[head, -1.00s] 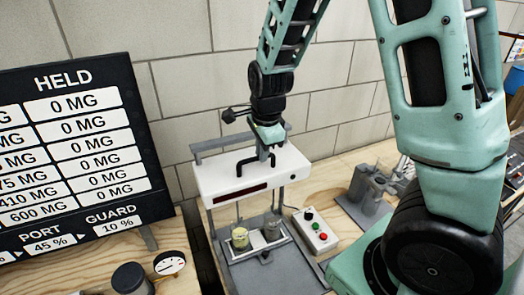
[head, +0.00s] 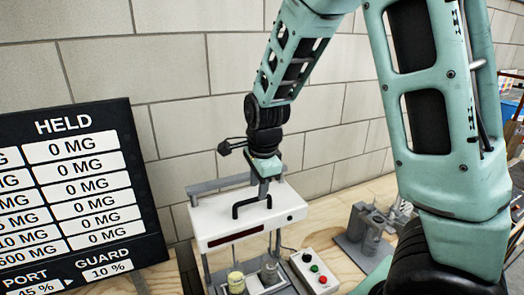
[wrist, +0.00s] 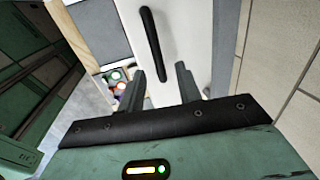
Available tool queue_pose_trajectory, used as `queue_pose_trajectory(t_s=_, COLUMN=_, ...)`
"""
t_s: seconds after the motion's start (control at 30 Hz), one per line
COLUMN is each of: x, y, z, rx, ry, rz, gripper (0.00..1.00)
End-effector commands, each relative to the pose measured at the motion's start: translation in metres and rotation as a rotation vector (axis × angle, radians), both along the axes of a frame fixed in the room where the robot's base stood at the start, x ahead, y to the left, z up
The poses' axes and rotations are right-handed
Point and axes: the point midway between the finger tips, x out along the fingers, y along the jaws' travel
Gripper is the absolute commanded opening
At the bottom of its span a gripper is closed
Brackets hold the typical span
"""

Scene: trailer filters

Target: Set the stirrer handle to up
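The stirrer is a white box-shaped head (head: 225,222) on grey posts, with a black bar handle (head: 237,209) on its top. It stands above small jars. My gripper (head: 264,190) points down at the stirrer top, close to the handle. I cannot tell whether a finger touches the handle.
A control box (head: 315,270) with coloured buttons stands right of the stirrer. A yellowish jar (head: 236,283) and a grey jar (head: 269,272) stand under the head. A dark board (head: 75,190) is on the left. Grey metal parts (head: 364,226) stand on the bench at right. A block wall is close behind.

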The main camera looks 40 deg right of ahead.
Motion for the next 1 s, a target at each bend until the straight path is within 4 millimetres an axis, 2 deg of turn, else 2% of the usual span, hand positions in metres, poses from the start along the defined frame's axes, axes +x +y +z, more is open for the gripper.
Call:
queue_pose_trajectory(t_s=0.4, x=-0.017, y=0.004, z=0.093, rx=0.001, ry=-0.009, rz=0.002, gripper=0.34)
queue_pose_trajectory(t_s=0.6, x=-0.024, y=0.005, z=0.128, rx=0.001, ry=-0.007, rz=-0.001, gripper=0.34)
queue_pose_trajectory(t_s=0.8, x=-0.028, y=0.005, z=0.146, rx=0.0, ry=-0.003, rz=-0.001, gripper=0.34)
queue_pose_trajectory(t_s=1.0, x=-0.029, y=0.005, z=0.148, rx=0.0, ry=-0.002, rz=-0.001, gripper=0.34)
